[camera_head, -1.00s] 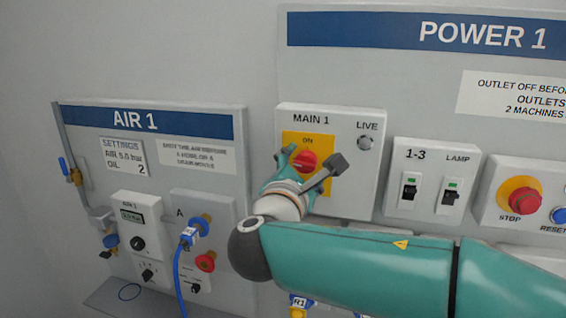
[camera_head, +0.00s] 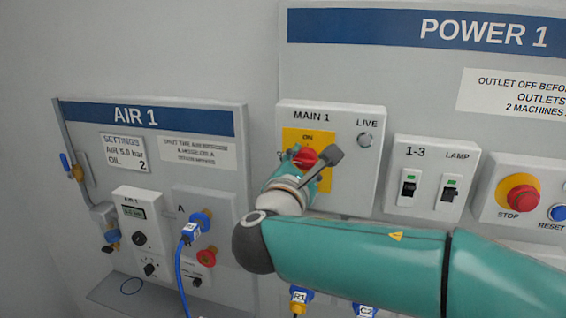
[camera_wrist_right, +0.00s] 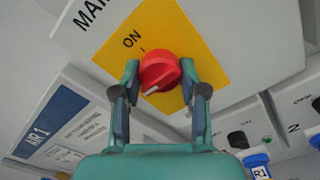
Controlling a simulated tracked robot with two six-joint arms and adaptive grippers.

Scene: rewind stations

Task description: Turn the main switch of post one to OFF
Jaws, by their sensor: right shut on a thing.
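The main switch of post one is a red rotary knob (camera_head: 305,157) on a yellow plate (camera_head: 322,180) of the grey MAIN 1 box (camera_head: 357,188). My right gripper (camera_head: 303,160) is at the knob, partly covering it in the head view. In the right wrist view the red knob (camera_wrist_right: 160,74) sits between the two fingers of the right gripper (camera_wrist_right: 160,80), which are shut on it from both sides. A white mark on the knob points to the lower left, away from the ON label (camera_wrist_right: 132,40). The OFF label is not visible. My left gripper is not in view.
The LIVE lamp (camera_head: 365,140) is grey. To the right are the 1-3 switch (camera_head: 408,190), LAMP switch (camera_head: 451,192) and red STOP button (camera_head: 523,199). The AIR 1 panel (camera_head: 150,118) with a blue hose (camera_head: 181,270) is at left.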

